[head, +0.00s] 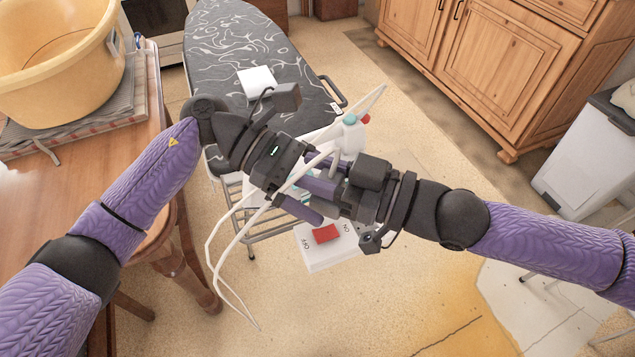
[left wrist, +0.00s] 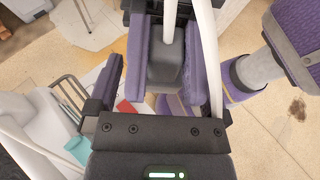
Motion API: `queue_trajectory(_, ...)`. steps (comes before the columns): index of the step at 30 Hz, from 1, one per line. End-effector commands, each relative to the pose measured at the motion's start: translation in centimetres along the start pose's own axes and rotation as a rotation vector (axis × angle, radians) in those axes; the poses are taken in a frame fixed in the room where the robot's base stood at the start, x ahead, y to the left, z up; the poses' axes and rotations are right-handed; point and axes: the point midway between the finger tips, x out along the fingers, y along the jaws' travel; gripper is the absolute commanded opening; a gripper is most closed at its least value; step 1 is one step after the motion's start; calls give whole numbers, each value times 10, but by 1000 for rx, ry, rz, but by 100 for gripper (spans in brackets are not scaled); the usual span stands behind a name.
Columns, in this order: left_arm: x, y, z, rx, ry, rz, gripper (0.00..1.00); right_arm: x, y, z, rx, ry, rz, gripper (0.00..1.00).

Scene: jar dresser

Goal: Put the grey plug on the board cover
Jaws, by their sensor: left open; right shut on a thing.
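The grey plug (left wrist: 165,70) shows in the left wrist view between purple fingers, with its white cable (left wrist: 206,50) nearby. In the head view the grippers hide the plug. My right gripper (head: 322,172) is shut on the plug. My left gripper (head: 308,196) is open and faces it from the opposite side, the fingers of both overlapping closely. Whether the left fingers touch the plug I cannot tell. The board cover (head: 232,40), dark grey with white swirls, lies on the ironing board behind my grippers.
A white folded cloth (head: 257,81) lies on the cover. A white iron with teal and red parts (head: 350,132) is behind my right gripper. A white box with a red switch (head: 327,234) is below. The wooden table (head: 60,185) bears a yellow tub (head: 60,70).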

Motion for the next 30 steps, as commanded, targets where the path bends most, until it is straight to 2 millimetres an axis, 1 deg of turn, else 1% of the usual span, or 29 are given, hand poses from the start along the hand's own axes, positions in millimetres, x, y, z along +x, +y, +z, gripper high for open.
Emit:
queue_trajectory(1,0,0,0,0,0,0,100,0,0,0,0,0,0,0)
queue_trajectory(2,0,0,0,0,0,0,98,0,0,0,0,0,0,0)
queue_trajectory(3,0,0,0,0,0,0,89,0,0,0,0,0,0,0)
queue_trajectory(5,0,0,0,0,0,0,77,0,0,0,0,0,0,0)
queue_trajectory(6,0,0,0,0,0,0,68,0,0,0,0,0,0,0)
queue_trajectory(8,0,0,0,0,0,0,56,0,0,0,0,0,0,0)
queue_trajectory(9,0,0,0,0,0,0,47,0,0,0,0,0,0,0)
queue_trajectory(14,-1,0,0,-1,0,0,13,0,0,0,0,0,0,0)
queue_trajectory(15,-1,0,0,-1,0,0,5,0,0,0,0,0,0,0)
queue_trajectory(16,-1,0,0,-1,0,1,3,0,0,0,0,0,0,39)
queue_trajectory(17,-1,0,0,-1,0,1,3,0,0,0,0,0,0,45)
queue_trajectory(18,-1,0,0,-1,0,1,2,0,0,0,0,0,0,54)
queue_trajectory(20,-1,0,0,-1,0,0,2,0,0,0,0,0,0,66)
queue_trajectory(21,-1,0,0,0,0,0,2,0,0,0,0,0,0,75)
queue_trajectory(28,-1,0,0,0,0,0,2,0,0,0,0,0,0,76)
queue_trajectory(30,-1,0,0,0,0,0,2,-6,1,0,-3,-3,2,76)
